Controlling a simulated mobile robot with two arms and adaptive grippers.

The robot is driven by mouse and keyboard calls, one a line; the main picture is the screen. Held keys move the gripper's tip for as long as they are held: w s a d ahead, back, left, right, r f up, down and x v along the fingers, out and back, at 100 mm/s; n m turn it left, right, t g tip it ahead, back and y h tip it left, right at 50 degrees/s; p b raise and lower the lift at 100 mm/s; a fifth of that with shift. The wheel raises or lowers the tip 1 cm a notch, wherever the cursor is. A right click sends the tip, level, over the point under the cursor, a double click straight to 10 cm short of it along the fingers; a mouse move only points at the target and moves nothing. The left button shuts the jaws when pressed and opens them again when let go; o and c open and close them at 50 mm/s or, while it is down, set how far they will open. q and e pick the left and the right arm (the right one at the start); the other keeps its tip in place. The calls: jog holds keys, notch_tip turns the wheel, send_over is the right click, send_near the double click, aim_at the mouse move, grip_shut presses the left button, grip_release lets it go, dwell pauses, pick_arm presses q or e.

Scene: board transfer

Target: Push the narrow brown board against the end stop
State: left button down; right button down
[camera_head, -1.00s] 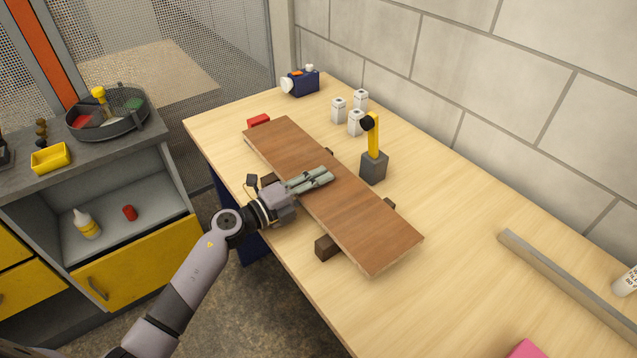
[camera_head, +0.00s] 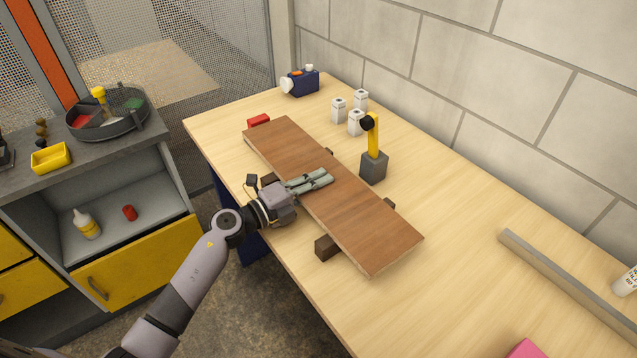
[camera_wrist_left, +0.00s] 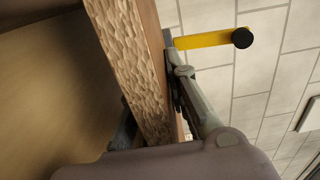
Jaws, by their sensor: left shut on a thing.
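The narrow brown board (camera_head: 350,205) lies raised on dark brown bearers (camera_head: 327,248) along the table, running from back left to front right. My left gripper (camera_head: 312,180) is shut on the board's near long edge, one finger across its top. In the left wrist view the board's rough edge (camera_wrist_left: 138,65) sits between the fingers; the lower finger is partly hidden. I cannot tell which thing is the end stop; a long grey bar (camera_head: 560,275) lies at the right, apart from the board, and a red block (camera_head: 258,120) is by its far end. My right gripper is not in view.
A yellow post on a grey block (camera_head: 373,165) stands close behind the board. White containers (camera_head: 355,121) and a dark blue device (camera_head: 302,83) are farther back. A pink object (camera_head: 525,349) is at the front edge. The table (camera_head: 450,240) between board and grey bar is clear.

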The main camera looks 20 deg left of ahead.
pick_arm(q)
jog(key=c, duration=1.5)
grip_release()
jog(key=v, duration=1.2)
